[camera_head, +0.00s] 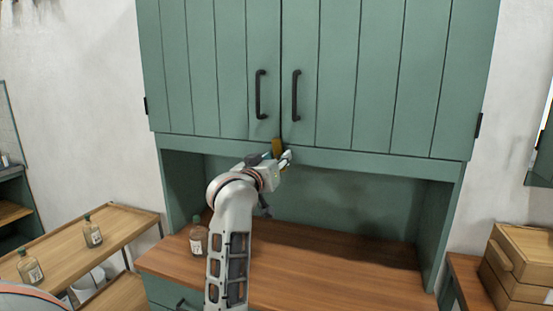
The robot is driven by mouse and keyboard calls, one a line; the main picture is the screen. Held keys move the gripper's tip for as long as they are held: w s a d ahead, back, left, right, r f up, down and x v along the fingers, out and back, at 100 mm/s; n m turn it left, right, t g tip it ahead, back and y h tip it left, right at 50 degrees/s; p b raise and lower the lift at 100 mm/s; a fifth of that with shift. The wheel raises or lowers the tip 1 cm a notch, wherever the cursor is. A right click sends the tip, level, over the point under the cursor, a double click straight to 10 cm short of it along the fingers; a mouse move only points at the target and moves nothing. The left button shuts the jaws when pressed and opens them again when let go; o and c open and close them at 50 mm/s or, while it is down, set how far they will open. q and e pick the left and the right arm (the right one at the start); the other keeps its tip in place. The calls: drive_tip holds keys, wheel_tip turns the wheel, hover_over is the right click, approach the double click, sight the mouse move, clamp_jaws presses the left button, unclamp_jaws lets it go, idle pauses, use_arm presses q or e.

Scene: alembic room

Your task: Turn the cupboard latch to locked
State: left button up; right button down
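The green cupboard (350,75) has two closed plank doors with dark vertical handles. The latch (276,146) is a small yellow-brown piece at the bottom of the seam between the doors, and it looks roughly upright. My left gripper (284,157) is raised to the latch and overlaps its lower part in the picture. The fingers are small and partly hidden by the wrist, so I cannot tell whether they grip the latch or only touch it. My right gripper is not in view.
Below the cupboard is an open niche over a wooden counter (330,270). A labelled bottle (198,236) stands on the counter beside my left arm. A wooden shelf cart (120,222) with bottles stands at left. Wooden boxes (520,270) sit at right.

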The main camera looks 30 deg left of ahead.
use_arm(q)
clamp_jaws()
drive_tip(key=shift+m, duration=1.2)
drive_tip(key=shift+o, duration=1.5)
unclamp_jaws()
drive_tip(key=shift+w, duration=0.1)
drive_tip(key=v, duration=1.2)
